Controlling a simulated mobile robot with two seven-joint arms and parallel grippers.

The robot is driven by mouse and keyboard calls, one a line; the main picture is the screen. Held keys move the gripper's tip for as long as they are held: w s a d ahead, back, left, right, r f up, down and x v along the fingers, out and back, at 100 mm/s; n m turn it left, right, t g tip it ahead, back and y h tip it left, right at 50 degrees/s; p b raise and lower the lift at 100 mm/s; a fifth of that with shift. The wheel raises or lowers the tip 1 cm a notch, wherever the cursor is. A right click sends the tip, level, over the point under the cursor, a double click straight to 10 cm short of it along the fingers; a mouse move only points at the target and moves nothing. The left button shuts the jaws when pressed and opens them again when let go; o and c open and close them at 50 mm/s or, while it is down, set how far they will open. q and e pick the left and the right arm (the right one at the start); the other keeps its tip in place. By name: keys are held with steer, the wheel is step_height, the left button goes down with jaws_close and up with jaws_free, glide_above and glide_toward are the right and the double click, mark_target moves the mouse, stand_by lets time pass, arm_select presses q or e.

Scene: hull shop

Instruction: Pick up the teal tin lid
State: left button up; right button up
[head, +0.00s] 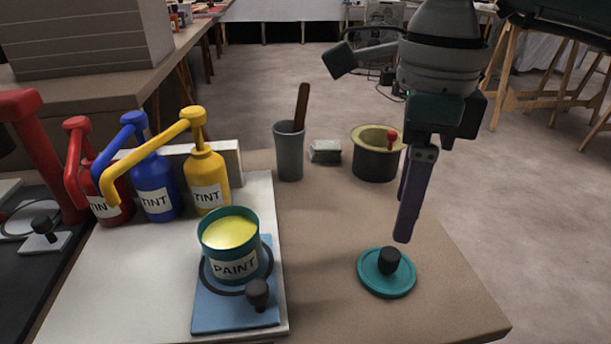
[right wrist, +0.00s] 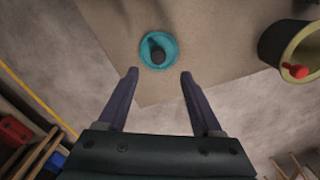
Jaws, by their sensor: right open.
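The teal tin lid (head: 375,283) is a round disc with a black knob, lying flat on the brown table near its front right corner. In the right wrist view the lid (right wrist: 171,57) shows beyond the fingertips, about midway between them. My right gripper (head: 404,236) points down, above and slightly right of the lid in the head view, apart from it. The right gripper (right wrist: 160,74) is open with nothing between its fingers. An open teal paint tin (head: 235,258) with yellow paint stands on a blue pad. My left gripper is not in view.
Red, blue and yellow (head: 207,178) tint pump bottles stand on a white board (head: 110,270) at left. A grey cup (head: 289,160) with a brown stick, a grey block (head: 325,151) and a dark pot (head: 375,163) stand behind. The table around the lid is clear.

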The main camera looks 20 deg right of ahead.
mark_target(391, 253)
steer(key=f, duration=0.2)
steer(key=f+b, duration=0.1)
steer(key=f, duration=0.1)
steer(key=f+b, duration=0.1)
steer(key=f, duration=0.2)
steer(key=shift+s+a+f, duration=0.1)
steer(key=shift+s+a, duration=0.05)
steer(key=shift+a, duration=0.1)
jaws_close()
